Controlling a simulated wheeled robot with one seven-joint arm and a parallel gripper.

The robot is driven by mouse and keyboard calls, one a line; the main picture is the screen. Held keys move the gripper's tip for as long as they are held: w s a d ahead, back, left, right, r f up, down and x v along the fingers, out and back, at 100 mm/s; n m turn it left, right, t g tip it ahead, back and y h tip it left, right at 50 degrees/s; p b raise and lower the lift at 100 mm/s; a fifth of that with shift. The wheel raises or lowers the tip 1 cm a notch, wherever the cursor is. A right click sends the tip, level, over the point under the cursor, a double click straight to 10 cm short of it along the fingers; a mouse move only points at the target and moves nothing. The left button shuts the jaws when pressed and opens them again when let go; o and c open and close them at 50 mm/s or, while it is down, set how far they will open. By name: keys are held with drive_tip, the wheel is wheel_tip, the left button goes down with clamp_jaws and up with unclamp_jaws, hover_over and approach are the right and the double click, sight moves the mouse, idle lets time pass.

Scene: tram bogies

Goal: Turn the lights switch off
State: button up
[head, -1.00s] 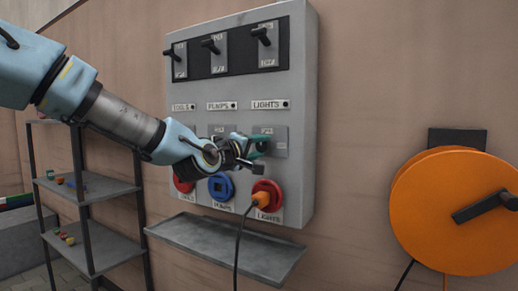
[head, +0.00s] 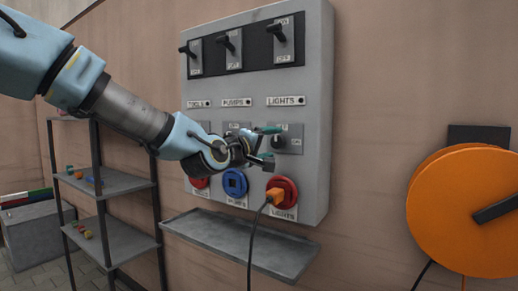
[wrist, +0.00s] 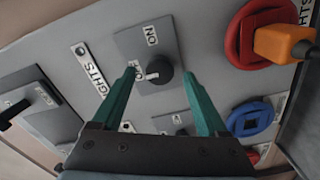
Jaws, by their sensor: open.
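The lights switch is a black rotary knob (head: 279,142) on a grey plate under the LIGHTS label (head: 286,100), on the right of the wall panel. It also shows in the wrist view as a round knob (wrist: 161,70) with a small white mark, with ON printed above it in that picture. The other position label is hard to read. My gripper (head: 266,143) is open and empty in front of the knob. In the wrist view the knob appears between the two teal fingertips of my gripper (wrist: 158,74). Contact is not clear.
An orange plug (head: 275,196) sits in the red socket (head: 286,190) below, its cable hanging past the grey ledge (head: 250,244). Black lever switches (head: 276,32) line the panel's top. A shelf (head: 112,182) stands left, and an orange reel (head: 463,215) is on the right.

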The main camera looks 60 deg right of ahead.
drive_tip(key=a, duration=0.9)
drive_tip(key=shift+b, duration=0.4)
